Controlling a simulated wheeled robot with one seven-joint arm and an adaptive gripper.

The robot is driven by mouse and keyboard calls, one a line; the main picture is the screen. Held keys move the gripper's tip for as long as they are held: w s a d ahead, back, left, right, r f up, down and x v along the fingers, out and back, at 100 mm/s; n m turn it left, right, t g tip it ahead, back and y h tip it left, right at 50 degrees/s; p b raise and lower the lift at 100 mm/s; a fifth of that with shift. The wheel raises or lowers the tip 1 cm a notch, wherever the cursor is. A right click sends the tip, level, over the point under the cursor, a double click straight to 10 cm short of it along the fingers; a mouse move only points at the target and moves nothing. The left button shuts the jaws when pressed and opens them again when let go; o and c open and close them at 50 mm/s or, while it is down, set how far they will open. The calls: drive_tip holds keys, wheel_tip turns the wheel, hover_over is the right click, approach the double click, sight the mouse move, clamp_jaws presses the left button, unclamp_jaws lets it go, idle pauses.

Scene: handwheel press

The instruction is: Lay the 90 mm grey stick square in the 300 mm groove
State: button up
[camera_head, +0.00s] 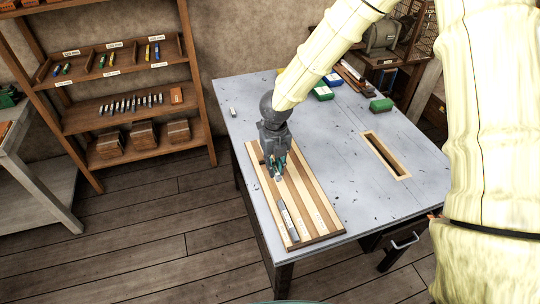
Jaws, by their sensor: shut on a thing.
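The wooden board (325,226) lies along the left front of the grey table, with several long light and dark strips running its length. My gripper (277,174) points down over the far left part of the board and is shut on a small pale grey stick (278,178). Most of that stick is hidden by the fingers, so I cannot tell its length or whether it touches the board. Another grey stick (288,221) lies lengthwise at the near left of the board. Groove size labels are too small to read.
A small pale piece (233,112) lies at the table's (345,150) far left. A wood-framed slot (385,155) is at right. A shelf (125,100) with small parts is at left.

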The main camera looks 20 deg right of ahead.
drive_tip(key=shift+s+a+f+b, duration=0.1)
drive_tip(key=shift+s+f+b, duration=0.15)
drive_tip(key=shift+s+b, duration=0.25)
drive_tip(key=shift+s+a+f+b, duration=0.1)
drive_tip(key=shift+s+f+b, duration=0.1)
drive_tip(key=shift+s+b, duration=0.3)
drive_tip(key=b, duration=0.2)
hover_over(274, 190)
drive_tip(key=f, duration=0.4)
drive_tip(key=shift+w+f, duration=0.3)
drive_tip(key=shift+w, duration=0.1)
drive_tip(key=shift+s+f, duration=0.15)
drive_tip(key=shift+f, duration=0.1)
drive_tip(key=shift+s+d+b, duration=0.1)
drive_tip(key=shift+s+b, duration=0.2)
drive_tip(key=shift+s, duration=0.15)
drive_tip(key=shift+w+f, duration=0.25)
drive_tip(key=shift+w, duration=0.1)
drive_tip(key=shift+s+r, duration=0.1)
drive_tip(key=shift+s, duration=0.15)
drive_tip(key=shift+w+f, duration=0.15)
drive_tip(key=shift+f, duration=0.75)
